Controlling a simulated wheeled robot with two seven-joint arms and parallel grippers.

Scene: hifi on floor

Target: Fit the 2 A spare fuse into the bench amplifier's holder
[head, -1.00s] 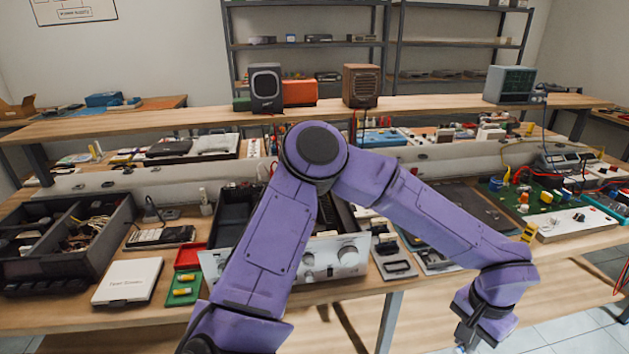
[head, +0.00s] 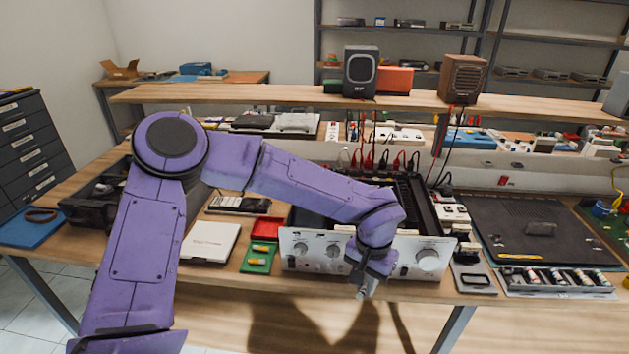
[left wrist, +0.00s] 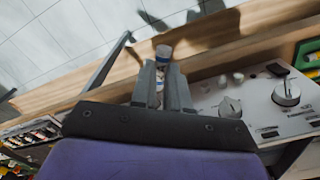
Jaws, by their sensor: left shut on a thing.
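The bench amplifier (head: 300,250) stands on the bench with its silver front panel and round knobs facing me. The panel also shows at the right of the left wrist view (left wrist: 262,112). My left gripper (head: 362,292) is just in front of the panel's lower edge, pointing down. In the left wrist view, the left gripper (left wrist: 163,88) is shut on a small cylinder with a metal cap, which looks like the fuse (left wrist: 164,53). Its rating cannot be read. I cannot pick out the fuse holder. My right gripper is not in view.
A green tray (head: 247,268) with yellow pieces and a red tray (head: 270,221) lie left of the amplifier. A white box (head: 210,240) lies further left. A row of small cylinders (head: 560,279) is at right. Free space lies before the bench edge.

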